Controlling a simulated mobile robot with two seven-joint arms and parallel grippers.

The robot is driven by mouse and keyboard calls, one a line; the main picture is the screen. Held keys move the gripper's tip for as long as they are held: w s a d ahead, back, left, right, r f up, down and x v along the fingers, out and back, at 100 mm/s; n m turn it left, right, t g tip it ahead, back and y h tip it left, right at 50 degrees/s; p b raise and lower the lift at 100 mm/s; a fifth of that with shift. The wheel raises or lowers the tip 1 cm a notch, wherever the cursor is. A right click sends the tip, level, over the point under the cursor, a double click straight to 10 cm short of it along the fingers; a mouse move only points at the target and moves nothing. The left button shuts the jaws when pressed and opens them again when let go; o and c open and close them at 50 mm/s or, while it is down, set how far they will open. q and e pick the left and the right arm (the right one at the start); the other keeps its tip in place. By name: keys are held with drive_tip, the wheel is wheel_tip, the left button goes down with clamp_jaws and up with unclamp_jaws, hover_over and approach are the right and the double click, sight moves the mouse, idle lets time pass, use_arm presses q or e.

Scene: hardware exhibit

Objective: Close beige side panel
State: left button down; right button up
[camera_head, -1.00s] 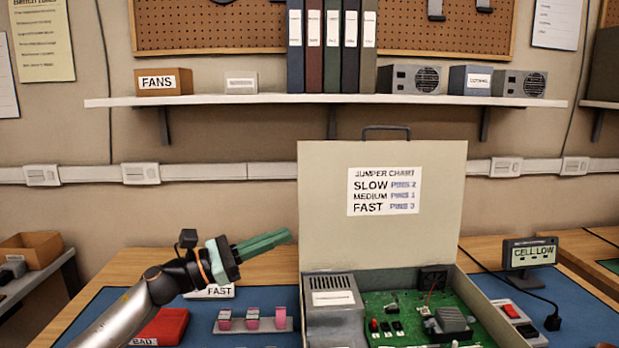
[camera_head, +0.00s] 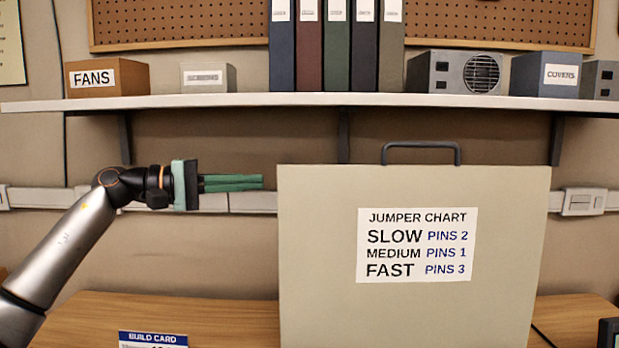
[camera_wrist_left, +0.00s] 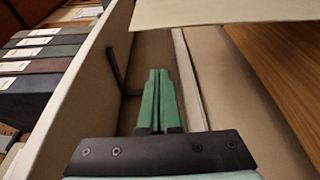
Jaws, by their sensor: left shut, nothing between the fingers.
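The beige side panel (camera_head: 320,250) stands upright and open, with a dark handle (camera_head: 420,148) on its top edge and a jumper chart label (camera_head: 416,245) on its face. My left gripper (camera_head: 262,182) is shut and empty, its green fingers level and pointing right, just left of the panel's upper left edge in the picture. A gap shows between the fingertips and the panel in the head view. In the left wrist view, the closed fingers (camera_wrist_left: 158,75) point toward a beige sheet edge, likely the panel (camera_wrist_left: 220,12). The case below the panel is out of view. My right gripper is not seen.
A wall shelf (camera_head: 220,102) with boxes and binders runs above and behind the panel. The wooden table (camera_head: 200,312) lies below, with a build card (camera_head: 153,339) at its front. A wall rail (camera_head: 255,201) passes behind the gripper.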

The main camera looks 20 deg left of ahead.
sight(300, 183)
use_arm(q)
drive_tip(key=w+d, duration=0.1)
drive_tip(key=d, duration=0.2)
drive_tip(key=w+d+p, duration=0.1)
drive_tip(key=d, duration=0.1)
drive_tip(key=w+d, duration=0.1)
drive_tip(key=d, duration=0.2)
drive_tip(key=shift+w+d, duration=0.15)
drive_tip(key=shift+d, duration=0.15)
drive_tip(key=shift+s+d+r, duration=0.1)
drive_tip(key=shift+s+d, duration=0.15)
drive_tip(key=shift+s, duration=0.4)
